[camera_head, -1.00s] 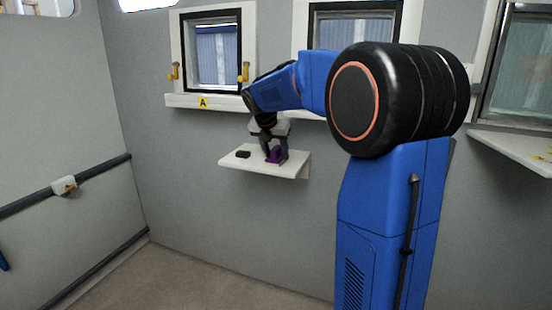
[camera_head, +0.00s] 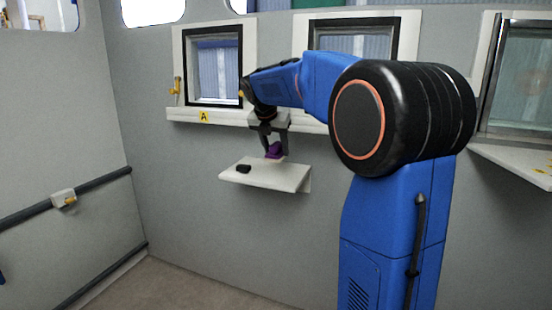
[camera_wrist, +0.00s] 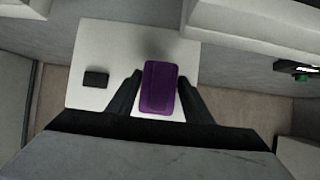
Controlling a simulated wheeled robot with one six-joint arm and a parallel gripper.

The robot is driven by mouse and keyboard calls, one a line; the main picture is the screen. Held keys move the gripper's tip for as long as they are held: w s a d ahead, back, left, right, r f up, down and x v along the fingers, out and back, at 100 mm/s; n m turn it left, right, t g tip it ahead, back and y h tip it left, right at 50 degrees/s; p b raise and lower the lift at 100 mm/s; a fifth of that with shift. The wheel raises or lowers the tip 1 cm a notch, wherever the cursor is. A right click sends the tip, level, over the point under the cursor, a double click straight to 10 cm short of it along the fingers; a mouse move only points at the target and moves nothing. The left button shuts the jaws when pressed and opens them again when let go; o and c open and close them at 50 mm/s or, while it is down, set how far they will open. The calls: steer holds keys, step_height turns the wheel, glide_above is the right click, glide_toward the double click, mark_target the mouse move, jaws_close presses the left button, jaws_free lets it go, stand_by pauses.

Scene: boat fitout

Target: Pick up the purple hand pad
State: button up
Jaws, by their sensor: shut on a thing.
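The purple hand pad (camera_head: 274,151) is between the two fingers of my gripper (camera_head: 272,147), above the small white wall shelf (camera_head: 288,176). In the wrist view the purple pad (camera_wrist: 160,87) sits between both dark fingers of my gripper (camera_wrist: 159,92), which are shut on it. The white shelf (camera_wrist: 84,50) lies below it, with a dark blurred shadow on its surface. In the head view a gap shows between the pad and the shelf.
A small black block (camera_head: 243,169) lies on the left part of the shelf; it also shows in the wrist view (camera_wrist: 95,79). A window ledge with a yellow "A" tag (camera_head: 204,116) runs above the shelf. Another white shelf (camera_head: 520,165) is at the right.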

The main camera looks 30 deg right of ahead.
steer(key=s+a, duration=1.2)
steer(key=a, duration=0.3)
steer(key=shift+a, duration=0.25)
steer(key=o, duration=0.5)
steer(key=shift+c, duration=1.2)
